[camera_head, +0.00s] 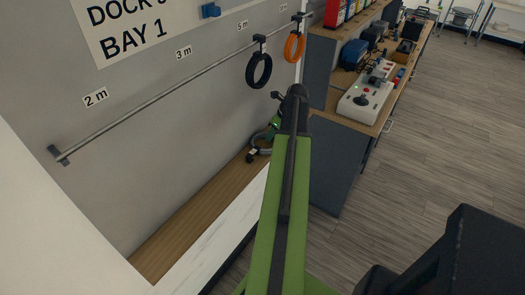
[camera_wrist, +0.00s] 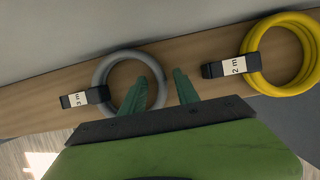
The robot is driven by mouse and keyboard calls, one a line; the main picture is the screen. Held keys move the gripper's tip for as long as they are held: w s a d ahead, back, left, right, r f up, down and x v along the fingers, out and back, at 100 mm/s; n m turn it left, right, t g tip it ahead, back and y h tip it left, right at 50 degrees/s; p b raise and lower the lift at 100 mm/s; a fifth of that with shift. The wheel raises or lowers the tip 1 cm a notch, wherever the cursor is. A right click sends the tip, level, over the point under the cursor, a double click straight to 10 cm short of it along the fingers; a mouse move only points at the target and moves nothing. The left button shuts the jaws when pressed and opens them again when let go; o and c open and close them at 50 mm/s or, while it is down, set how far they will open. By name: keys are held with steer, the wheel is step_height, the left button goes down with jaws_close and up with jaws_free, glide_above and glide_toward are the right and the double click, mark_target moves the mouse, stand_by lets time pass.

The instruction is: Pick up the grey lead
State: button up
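The grey lead (camera_wrist: 103,70) is a coiled ring with a black tag marked 3 m (camera_wrist: 84,97), lying on a wooden shelf (camera_wrist: 205,52). In the head view the grey lead (camera_head: 263,151) shows only partly, behind my arm. My gripper (camera_wrist: 160,74) is open at the ring's right side. In the wrist view its left finger overlaps the ring's inside and its right finger is just outside. I cannot tell whether they touch it.
A yellow lead (camera_wrist: 251,78) tagged 2 m lies to the right on the shelf. A black coil (camera_head: 251,77) and an orange coil (camera_head: 288,50) hang from a wall rail (camera_head: 160,103).

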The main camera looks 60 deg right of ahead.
steer(key=shift+r, duration=0.15)
jaws_close()
stand_by(1.2)
